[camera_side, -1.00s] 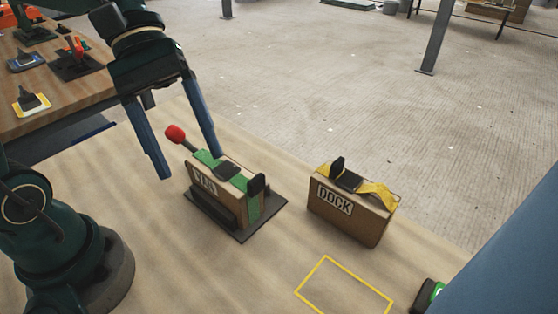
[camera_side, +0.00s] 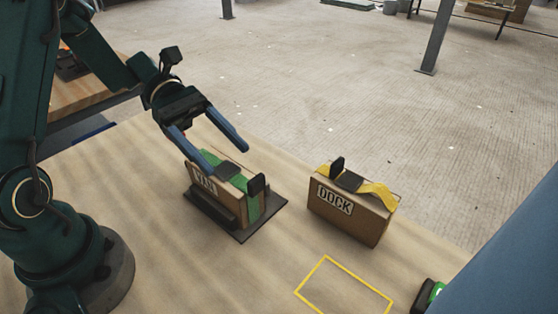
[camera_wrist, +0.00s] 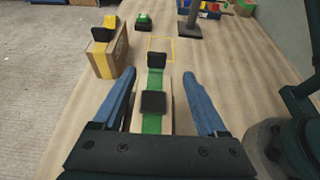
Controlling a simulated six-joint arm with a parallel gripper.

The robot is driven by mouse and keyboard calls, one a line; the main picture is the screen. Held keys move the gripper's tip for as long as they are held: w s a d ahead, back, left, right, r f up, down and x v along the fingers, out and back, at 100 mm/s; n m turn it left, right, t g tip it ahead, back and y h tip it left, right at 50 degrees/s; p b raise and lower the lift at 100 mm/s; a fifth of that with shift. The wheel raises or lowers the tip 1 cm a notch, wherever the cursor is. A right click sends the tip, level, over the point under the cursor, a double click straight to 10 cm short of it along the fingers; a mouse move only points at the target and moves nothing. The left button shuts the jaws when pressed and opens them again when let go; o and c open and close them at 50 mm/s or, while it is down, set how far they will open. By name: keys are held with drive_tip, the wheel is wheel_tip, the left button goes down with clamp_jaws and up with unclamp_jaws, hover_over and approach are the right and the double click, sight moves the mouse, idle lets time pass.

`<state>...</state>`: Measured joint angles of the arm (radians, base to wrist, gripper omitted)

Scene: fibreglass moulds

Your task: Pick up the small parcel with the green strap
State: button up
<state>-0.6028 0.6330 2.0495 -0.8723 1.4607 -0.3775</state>
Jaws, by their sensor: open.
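The parcel with the green strap (camera_side: 250,203) is a small cardboard box, its label partly hidden, standing upright on a dark base plate (camera_side: 248,232). A dark buckle sits on its top and a black upright piece at one end. My gripper (camera_side: 215,150) is open and empty, above and behind the parcel, with its blue fingers spread. In the wrist view the green strap (camera_wrist: 154,82) runs between the two fingers (camera_wrist: 160,100), which look apart from the box.
A second parcel (camera_side: 345,228), labelled DOCK with a yellow strap, stands to the right. A yellow outlined rectangle (camera_side: 325,262) is empty on the table. A green-topped device (camera_side: 428,296) sits at the front right. Bare table lies between these things.

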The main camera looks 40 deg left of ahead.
sight(249, 180)
drive_tip(key=shift+w+f+x, duration=0.15)
drive_tip(key=shift+x, duration=1.6)
drive_tip(key=shift+w+f+x, duration=0.15)
drive_tip(key=shift+f+x, duration=0.05)
drive_tip(key=shift+x, duration=1.55)
drive_tip(key=shift+a, duration=0.15)
clamp_jaws()
